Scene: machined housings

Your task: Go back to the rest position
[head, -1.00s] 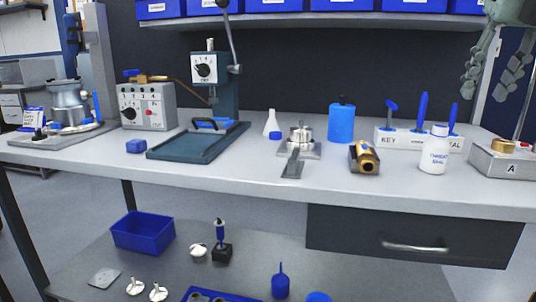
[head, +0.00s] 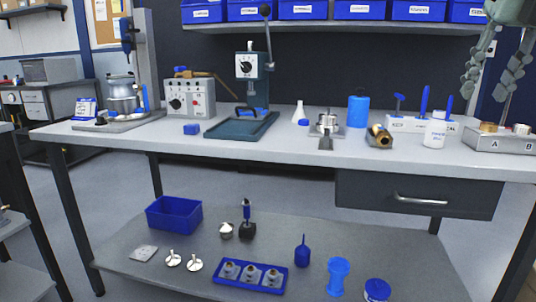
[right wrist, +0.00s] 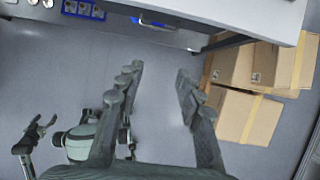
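My right gripper (head: 498,84) hangs at the top right of the head view, above the right end of the workbench (head: 290,150). In the right wrist view its two dark fingers (right wrist: 155,92) are spread apart with nothing between them, over grey floor. At the lower left of the right wrist view a dark two-pronged shape looks like my left gripper (right wrist: 38,130); its prongs appear apart and empty. The left gripper is not in the head view.
On the bench stand a press (head: 248,85), a control box (head: 190,98), a blue cylinder (head: 357,111) and a white tub (head: 437,134). A blue bin (head: 174,214) is on the lower shelf. Cardboard boxes (right wrist: 245,115) stand on the floor in the right wrist view.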

